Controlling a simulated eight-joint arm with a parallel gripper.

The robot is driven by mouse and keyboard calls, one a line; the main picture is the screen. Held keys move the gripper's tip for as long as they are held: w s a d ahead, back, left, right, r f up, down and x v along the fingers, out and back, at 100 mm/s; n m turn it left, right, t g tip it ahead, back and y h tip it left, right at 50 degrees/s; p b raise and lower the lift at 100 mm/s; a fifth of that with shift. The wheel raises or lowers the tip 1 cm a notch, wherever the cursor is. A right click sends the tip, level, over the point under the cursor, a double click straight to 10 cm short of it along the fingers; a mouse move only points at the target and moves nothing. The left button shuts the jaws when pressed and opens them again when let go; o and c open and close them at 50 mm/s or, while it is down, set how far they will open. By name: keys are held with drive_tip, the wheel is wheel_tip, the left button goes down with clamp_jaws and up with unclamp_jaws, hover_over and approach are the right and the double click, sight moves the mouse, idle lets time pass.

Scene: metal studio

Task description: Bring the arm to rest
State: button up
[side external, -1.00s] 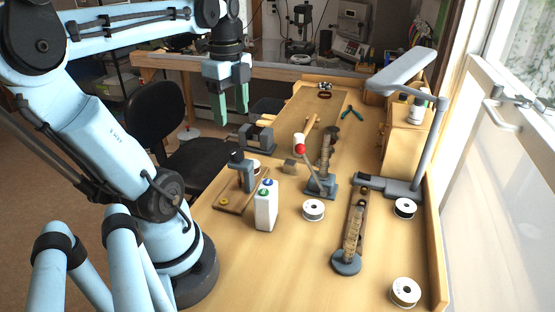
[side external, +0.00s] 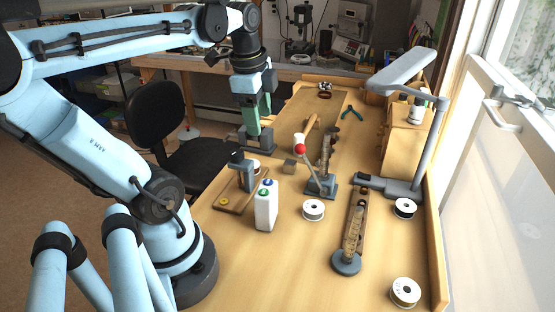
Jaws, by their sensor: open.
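I cannot tell how high the fingertips are above the vise. My arm reaches out from the left of the picture, over the black chair.
A red-knobbed lever press (side external: 322,186), a white bottle (side external: 265,206) and a small dark stand (side external: 241,172) stand mid-bench. A grey lamp (side external: 404,70) rises at right. Several white spools (side external: 405,291) lie about. A black chair (side external: 165,120) stands left.

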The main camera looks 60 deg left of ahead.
drive_tip(key=w+d+f+n+t, duration=0.2)
drive_tip(key=d+n, duration=0.2)
drive_tip(key=d, duration=0.3)
drive_tip(key=w+d+f+n+t+h, duration=0.1)
drive_tip(key=w+d+f+n+t, duration=0.2)
drive_tip(key=d, duration=0.4)
drive_tip(key=shift+w+f+n, duration=0.25)
drive_tip(key=shift+w+n, duration=0.05)
drive_tip(key=shift+n, duration=0.5)
drive_tip(key=shift+o, duration=0.3)
